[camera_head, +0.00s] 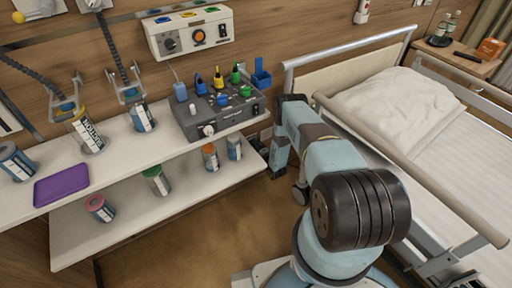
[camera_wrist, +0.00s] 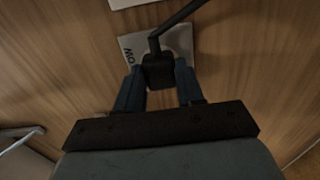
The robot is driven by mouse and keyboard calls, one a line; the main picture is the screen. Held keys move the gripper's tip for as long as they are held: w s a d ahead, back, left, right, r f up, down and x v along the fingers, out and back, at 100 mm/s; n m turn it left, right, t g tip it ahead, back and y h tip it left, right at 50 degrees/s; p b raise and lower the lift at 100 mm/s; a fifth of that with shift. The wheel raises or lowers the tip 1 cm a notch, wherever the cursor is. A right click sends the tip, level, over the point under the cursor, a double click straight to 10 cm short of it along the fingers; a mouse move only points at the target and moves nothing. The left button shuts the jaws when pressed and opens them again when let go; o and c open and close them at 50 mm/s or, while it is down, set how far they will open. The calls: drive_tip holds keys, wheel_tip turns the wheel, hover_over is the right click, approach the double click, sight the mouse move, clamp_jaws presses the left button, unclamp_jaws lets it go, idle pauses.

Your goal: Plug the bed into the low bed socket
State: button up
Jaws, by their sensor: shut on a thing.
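In the wrist view my gripper (camera_wrist: 160,88) has its two blue fingers either side of a black plug (camera_wrist: 158,71) and is shut on it. A black cable (camera_wrist: 178,20) runs from the plug up and to the right. Right behind the plug is a pale socket plate (camera_wrist: 131,45) on the wood wall, with letters reading "OW" partly covered. The plug hides the socket's holes, so I cannot tell whether it is in or just in front. In the head view my arm reaches down between the shelf and the bed (camera_head: 365,146), and the fingers are hard to make out.
A second pale plate (camera_wrist: 127,3) shows at the wrist view's top edge. In the head view a white two-level shelf (camera_head: 112,172) with bottles and a grey device (camera_head: 217,112) stands left of my arm. The bed rail (camera_head: 410,165) is close on the right. Floor is clear in front.

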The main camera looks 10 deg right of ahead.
drive_tip(key=shift+w, duration=0.15)
drive_tip(key=o, duration=1.1)
drive_tip(key=shift+c, duration=0.2)
drive_tip(key=v, duration=1.3)
drive_tip(key=shift+s, duration=0.35)
